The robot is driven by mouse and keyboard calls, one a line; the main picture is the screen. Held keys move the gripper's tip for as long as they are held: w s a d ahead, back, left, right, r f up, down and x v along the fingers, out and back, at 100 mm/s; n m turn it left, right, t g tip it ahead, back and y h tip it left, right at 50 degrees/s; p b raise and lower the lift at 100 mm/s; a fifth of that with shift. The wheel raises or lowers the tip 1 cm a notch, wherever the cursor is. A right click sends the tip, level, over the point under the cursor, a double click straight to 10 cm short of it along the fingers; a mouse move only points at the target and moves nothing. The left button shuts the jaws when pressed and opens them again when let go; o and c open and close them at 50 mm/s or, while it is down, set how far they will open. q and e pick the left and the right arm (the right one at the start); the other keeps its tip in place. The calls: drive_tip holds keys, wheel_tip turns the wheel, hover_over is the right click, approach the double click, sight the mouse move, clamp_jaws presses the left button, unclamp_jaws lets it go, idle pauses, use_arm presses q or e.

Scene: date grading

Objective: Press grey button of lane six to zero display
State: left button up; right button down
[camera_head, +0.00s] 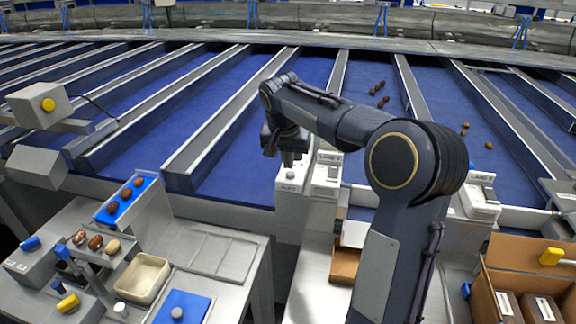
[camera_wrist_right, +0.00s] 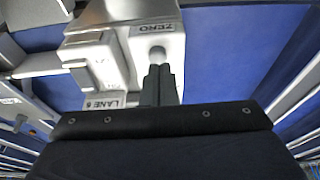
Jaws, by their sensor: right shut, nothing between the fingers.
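The lane six unit (camera_head: 327,175) is a pale box at the front of the blue lanes, left of my right arm in the head view. In the right wrist view its plate (camera_wrist_right: 103,103) reads LANE 6. A round grey button (camera_wrist_right: 157,53) sits on the box's face beside a ZERO label (camera_wrist_right: 157,28). My right gripper (camera_wrist_right: 160,68) is shut and empty, its fingertips right at the button; I cannot tell whether they touch. In the head view the right gripper (camera_head: 290,160) points down over the box. The display is not readable. My left gripper is not in view.
Another lane unit (camera_head: 480,192) stands to the right, behind my arm. A cardboard box (camera_head: 489,268) is at the lower right. A steel bench (camera_head: 240,255) with a blue date tray (camera_head: 125,200) and a beige tray (camera_head: 143,278) is at the left. Metal dividers (camera_head: 335,85) separate the lanes.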

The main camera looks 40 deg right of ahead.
sight(291, 174)
drive_tip(key=shift+f, duration=1)
